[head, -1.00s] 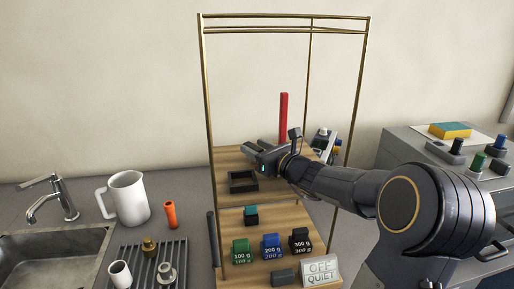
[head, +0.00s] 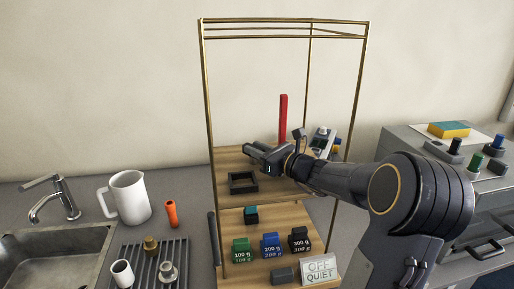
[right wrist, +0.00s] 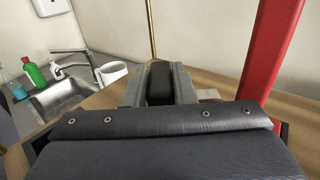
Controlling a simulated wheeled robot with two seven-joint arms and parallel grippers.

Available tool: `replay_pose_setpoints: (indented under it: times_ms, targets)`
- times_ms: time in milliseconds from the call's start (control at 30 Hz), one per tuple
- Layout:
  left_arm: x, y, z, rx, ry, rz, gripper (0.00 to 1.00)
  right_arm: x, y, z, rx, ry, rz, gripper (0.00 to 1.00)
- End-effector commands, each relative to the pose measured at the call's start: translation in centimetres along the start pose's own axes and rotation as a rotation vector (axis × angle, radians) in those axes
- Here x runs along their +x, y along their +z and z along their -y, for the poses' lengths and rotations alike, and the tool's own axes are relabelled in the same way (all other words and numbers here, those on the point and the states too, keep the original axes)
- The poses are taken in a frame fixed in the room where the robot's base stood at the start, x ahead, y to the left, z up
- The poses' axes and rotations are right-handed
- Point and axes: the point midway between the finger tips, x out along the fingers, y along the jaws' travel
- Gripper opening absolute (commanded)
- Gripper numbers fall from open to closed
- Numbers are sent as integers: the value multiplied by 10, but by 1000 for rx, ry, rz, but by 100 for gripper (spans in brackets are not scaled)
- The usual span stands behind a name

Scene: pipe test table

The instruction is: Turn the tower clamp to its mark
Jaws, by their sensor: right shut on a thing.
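My right gripper (head: 260,149) reaches in from the right through the brass frame, just left of the red upright post (head: 283,117). In the right wrist view, its jaws are shut on a dark rounded piece (right wrist: 160,84), which looks like the handle of the tower clamp. The red post (right wrist: 268,60) stands to the right of the jaws in that view. The rest of the clamp and its mark are hidden behind the gripper and arm. My left gripper is not in view.
The brass frame (head: 208,110) surrounds the wooden board (head: 284,216). On the board are a dark square tray (head: 232,187), labelled weights (head: 271,245) and an OFF QUIET sign (head: 319,270). A jug (head: 129,197) and sink (head: 55,255) are left; a grey cabinet (head: 400,150) is right.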

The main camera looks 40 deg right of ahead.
Motion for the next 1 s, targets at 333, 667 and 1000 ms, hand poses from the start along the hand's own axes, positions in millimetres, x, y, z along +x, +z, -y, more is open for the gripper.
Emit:
replay_pose_setpoints:
  times_ms: [333, 667, 1000]
  targets:
    - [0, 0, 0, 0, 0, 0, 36, 0, 0, 0, -1, 0, 1, 45]
    - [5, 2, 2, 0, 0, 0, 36, -12, -1, 0, -4, -2, 1, 45]
    - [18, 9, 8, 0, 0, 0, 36, -67, -2, 0, -3, -3, 1, 45]
